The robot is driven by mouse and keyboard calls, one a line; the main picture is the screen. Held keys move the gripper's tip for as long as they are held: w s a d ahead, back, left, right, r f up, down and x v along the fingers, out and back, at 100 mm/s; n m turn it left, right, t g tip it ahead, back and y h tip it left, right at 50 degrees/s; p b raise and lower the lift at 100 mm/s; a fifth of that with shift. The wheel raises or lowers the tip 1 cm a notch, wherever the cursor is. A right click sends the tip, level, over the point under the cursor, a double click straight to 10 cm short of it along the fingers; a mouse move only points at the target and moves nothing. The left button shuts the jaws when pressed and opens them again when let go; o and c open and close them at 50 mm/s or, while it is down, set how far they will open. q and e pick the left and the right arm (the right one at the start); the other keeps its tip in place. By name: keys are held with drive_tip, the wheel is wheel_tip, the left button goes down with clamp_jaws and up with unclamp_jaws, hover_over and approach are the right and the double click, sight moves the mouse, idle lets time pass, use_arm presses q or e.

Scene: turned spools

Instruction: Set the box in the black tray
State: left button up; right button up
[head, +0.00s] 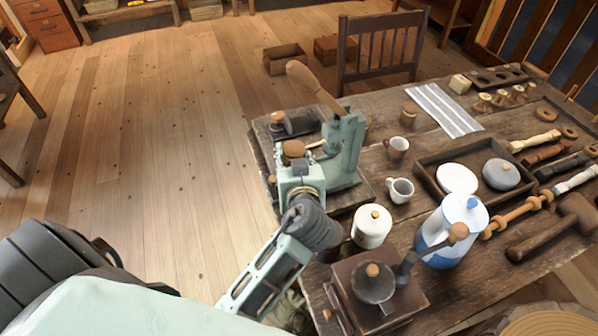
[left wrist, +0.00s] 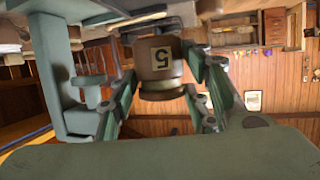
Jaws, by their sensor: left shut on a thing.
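My left gripper (head: 297,166) is at the left side of the table, just left of a green hand press. It is shut on the box (head: 293,148), a brown, round-edged block whose top shows between the fingers. In the left wrist view the gripper (left wrist: 163,88) has its fingers on both sides of the box (left wrist: 160,55), which bears a pale label with a dark figure. A dark, low-walled tray (head: 418,168) lies on the table right of the press, holding a white disc and a grey lidded piece. My right gripper is not in view.
The green press (head: 347,150) with its raised wooden handle stands close beside the gripper. A striped cloth (head: 443,110) lies behind.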

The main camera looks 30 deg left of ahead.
use_arm(q)
drive_tip(key=shift+w+d+f, duration=0.15)
drive_tip(key=shift+d+f, duration=0.25)
drive_tip(key=shift+d, duration=0.1)
wheel_tip(320, 180, down, 4)
drive_tip(key=shift+r, duration=0.1)
drive_tip(key=shift+f, duration=0.2)
drive_tip(key=o, duration=0.9)
drive_tip(key=shift+r, duration=0.1)
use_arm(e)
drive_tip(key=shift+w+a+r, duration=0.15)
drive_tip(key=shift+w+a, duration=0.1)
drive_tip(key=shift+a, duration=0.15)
use_arm(q)
drive_tip(key=shift+r, duration=0.1)
